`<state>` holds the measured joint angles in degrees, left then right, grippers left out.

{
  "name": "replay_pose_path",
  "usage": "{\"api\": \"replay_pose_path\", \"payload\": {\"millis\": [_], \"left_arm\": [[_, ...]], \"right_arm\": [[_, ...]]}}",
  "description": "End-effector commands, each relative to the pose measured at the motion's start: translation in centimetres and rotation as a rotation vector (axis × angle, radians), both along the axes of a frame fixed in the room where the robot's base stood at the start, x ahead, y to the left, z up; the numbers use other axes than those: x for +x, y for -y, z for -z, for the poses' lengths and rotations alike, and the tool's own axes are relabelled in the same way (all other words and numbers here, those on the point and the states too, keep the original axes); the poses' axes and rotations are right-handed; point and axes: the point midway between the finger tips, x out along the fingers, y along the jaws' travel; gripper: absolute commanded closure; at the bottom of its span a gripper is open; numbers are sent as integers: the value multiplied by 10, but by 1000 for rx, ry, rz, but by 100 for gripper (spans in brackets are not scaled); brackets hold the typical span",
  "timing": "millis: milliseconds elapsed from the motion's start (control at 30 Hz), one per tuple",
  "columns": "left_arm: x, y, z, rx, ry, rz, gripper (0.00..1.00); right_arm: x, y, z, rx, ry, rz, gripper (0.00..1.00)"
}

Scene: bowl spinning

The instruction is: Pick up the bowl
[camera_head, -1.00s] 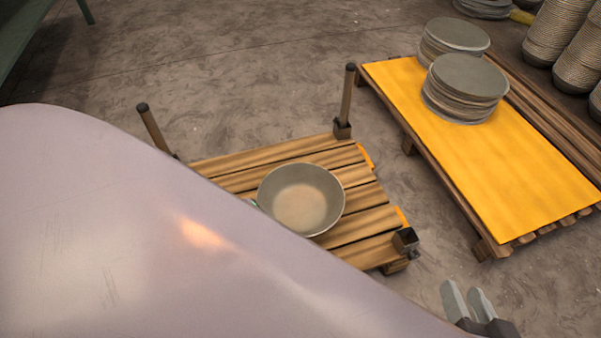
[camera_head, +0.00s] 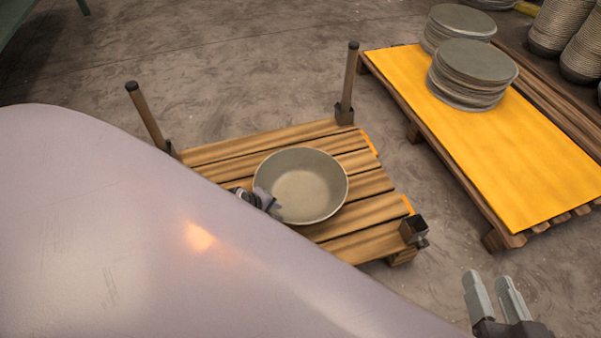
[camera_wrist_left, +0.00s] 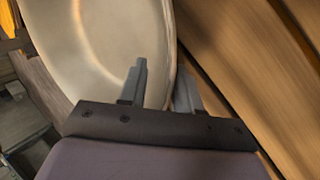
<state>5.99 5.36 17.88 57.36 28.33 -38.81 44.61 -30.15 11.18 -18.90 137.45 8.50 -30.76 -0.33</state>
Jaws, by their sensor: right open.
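The bowl (camera_head: 303,188) is grey, round and deep, and sits upright on a wooden pallet (camera_head: 363,213). In the left wrist view, one finger of the left gripper (camera_wrist_left: 160,85) is inside the bowl (camera_wrist_left: 110,40) and the other is outside. The rim lies between them with a gap, so the fingers look open around it. My right gripper (camera_head: 495,292) is open and empty over the floor at the lower right.
The pallet has upright posts (camera_head: 348,82) at its far corners and a short socket (camera_head: 413,229) at the near right. A second pallet with a yellow top (camera_head: 480,140) carries stacked grey discs (camera_head: 470,73). Bare floor lies between the pallets.

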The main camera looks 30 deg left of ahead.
Motion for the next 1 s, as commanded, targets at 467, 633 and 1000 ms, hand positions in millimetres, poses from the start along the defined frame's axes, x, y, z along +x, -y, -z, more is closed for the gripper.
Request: {"api": "replay_pose_path", "payload": {"millis": [467,633,1000], "left_arm": [[3,0,4,2,-1,0,100],[3,0,4,2,-1,0,100],[3,0,4,2,-1,0,100]], "right_arm": [[-1,3,-2,-16,24,6,57],[-1,3,-2,-16,25,6,57],[-1,3,-2,-15,24,5,57]]}}
